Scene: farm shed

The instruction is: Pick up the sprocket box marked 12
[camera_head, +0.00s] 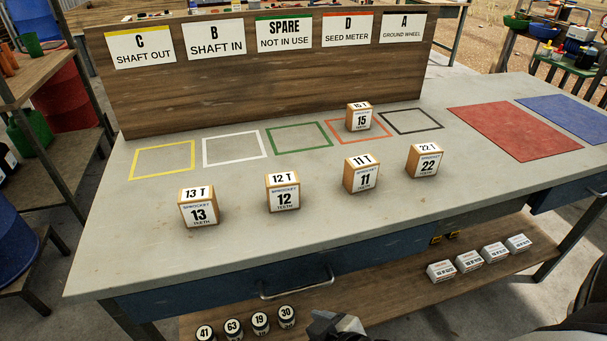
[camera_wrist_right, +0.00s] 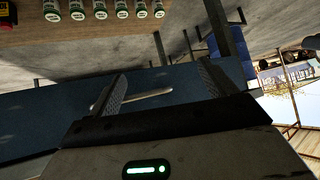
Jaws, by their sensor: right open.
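The sprocket box marked 12 (camera_head: 284,199) is a small wooden-coloured box with white labels on its top and front. It stands upright on the grey workbench (camera_head: 240,242), between the box marked 13 (camera_head: 199,214) and the box marked 11 (camera_head: 362,180). My right gripper (camera_wrist_right: 163,85) is open and empty in the right wrist view, in front of the blue bench front with its drawer handle (camera_wrist_right: 132,98). At the bottom of the head view a grey part of my arm shows, below the bench front. My left gripper is not in view. Box 12 is outside the wrist view.
The box marked 22 (camera_head: 423,162) stands to the right; the box marked 15 (camera_head: 359,118) stands at the orange outline. Other coloured outlines are empty. A sign board (camera_head: 270,80) backs the bench. Red (camera_head: 510,131) and blue (camera_head: 575,118) mats lie right. The bench front has a protruding handle (camera_head: 297,284).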

